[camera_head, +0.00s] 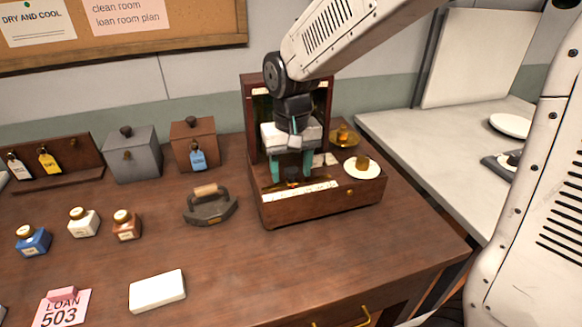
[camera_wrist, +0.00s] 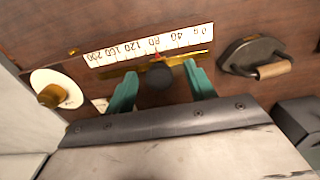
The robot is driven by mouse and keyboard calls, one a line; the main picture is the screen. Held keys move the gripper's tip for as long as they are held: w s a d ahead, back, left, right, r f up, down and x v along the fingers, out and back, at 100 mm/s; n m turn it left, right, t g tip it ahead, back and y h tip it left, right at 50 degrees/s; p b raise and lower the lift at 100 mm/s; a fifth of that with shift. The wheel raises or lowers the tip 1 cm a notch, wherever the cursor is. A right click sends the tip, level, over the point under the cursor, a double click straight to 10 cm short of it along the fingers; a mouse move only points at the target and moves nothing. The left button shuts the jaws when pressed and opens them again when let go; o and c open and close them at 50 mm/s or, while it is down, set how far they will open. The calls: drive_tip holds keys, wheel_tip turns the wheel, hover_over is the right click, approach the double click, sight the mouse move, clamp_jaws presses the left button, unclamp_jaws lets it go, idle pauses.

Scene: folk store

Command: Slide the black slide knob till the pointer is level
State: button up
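The balance is a brown wooden box (camera_head: 315,208) with a tall back, on the table. Its white number strip (camera_head: 300,191) runs along the front; in the wrist view the strip (camera_wrist: 118,55) appears upside down, reading 0 to 200. The black slide knob (camera_wrist: 158,80) sits on a brass bar (camera_wrist: 118,71). A small red mark (camera_wrist: 157,57) shows by the knob, near 80. My gripper (camera_head: 292,172) points down over the bar, its green fingers open on either side of the knob, with gaps visible in the wrist view (camera_wrist: 162,92). The arm and gripper hide the balance's back; I cannot make out a level pointer.
A white pan (camera_head: 374,172) with a brass weight (camera_head: 362,161) is on the box's right; a brass dish (camera_head: 350,140) is behind it. A flat iron (camera_head: 210,207) stands left of the box. Several small bottles and boxes are farther left.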

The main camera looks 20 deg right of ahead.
idle(0.4)
drive_tip(key=shift+r, duration=3.5)
drive_tip(key=s+d, duration=0.5)
drive_tip(key=s, duration=0.6)
drive_tip(key=s+d+r+t, duration=0.1)
drive_tip(key=s+d, duration=0.4)
drive_tip(key=s, duration=0.6)
drive_tip(key=shift+s+d+r, duration=0.15)
drive_tip(key=shift+s+d, duration=0.2)
drive_tip(key=shift+s, duration=0.05)
drive_tip(key=shift+c, duration=0.4)
